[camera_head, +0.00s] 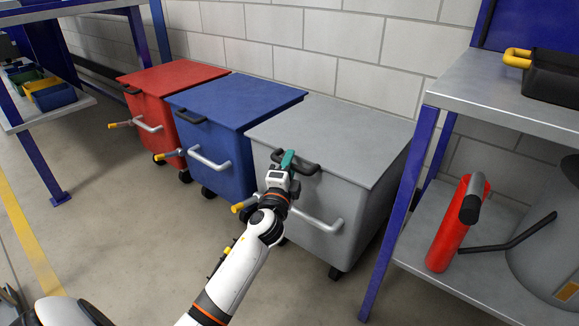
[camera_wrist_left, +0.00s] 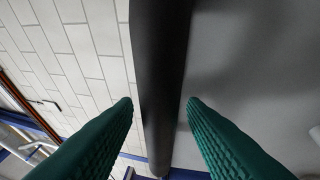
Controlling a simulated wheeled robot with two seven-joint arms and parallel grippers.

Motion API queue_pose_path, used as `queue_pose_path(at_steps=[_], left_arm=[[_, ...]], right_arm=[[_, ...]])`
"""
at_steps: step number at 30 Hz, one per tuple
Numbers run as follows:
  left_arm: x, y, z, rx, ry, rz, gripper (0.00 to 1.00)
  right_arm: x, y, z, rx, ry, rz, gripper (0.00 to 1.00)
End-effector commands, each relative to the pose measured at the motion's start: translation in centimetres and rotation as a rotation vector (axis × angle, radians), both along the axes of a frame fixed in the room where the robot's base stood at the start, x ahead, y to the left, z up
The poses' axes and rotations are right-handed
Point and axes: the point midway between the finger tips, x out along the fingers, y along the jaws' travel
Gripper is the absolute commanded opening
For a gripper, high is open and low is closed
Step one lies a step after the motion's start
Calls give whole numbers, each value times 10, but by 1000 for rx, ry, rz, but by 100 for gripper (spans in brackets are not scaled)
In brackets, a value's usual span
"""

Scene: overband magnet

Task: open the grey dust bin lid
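The grey dust bin (camera_head: 325,205) stands at the right of a row of bins, with its flat grey lid (camera_head: 345,135) closed. A black handle (camera_head: 308,168) sits at the lid's front edge, and a light grey bar (camera_head: 318,220) crosses the bin's front. My left gripper (camera_head: 288,160) is at the black handle. In the left wrist view its two green fingers (camera_wrist_left: 160,102) stand apart on either side of the dark handle bar (camera_wrist_left: 162,60), with narrow gaps showing. My right gripper is not in view.
A blue bin (camera_head: 240,115) and a red bin (camera_head: 175,80) stand to the left, lids closed. At right, a shelf (camera_head: 510,100) with blue posts holds a black tray (camera_head: 552,80) and a red cylinder (camera_head: 456,225). The floor in front is clear.

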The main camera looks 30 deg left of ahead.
Motion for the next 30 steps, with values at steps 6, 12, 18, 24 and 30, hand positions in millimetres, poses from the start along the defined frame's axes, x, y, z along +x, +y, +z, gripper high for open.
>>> queue_pose_path(at_steps=[6, 12, 18, 24, 30], left_arm=[[0, 0, 0, 0, 0, 0, 36], [0, 0, 0, 0, 1, -1, 4], [0, 0, 0, 0, 1, -1, 0], [0, 0, 2, 0, 3, -1, 0], [0, 0, 9, 0, 14, -1, 0]], right_arm=[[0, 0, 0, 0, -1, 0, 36], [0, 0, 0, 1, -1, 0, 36], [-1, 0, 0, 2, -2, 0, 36], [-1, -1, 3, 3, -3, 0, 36], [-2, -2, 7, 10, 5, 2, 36]])
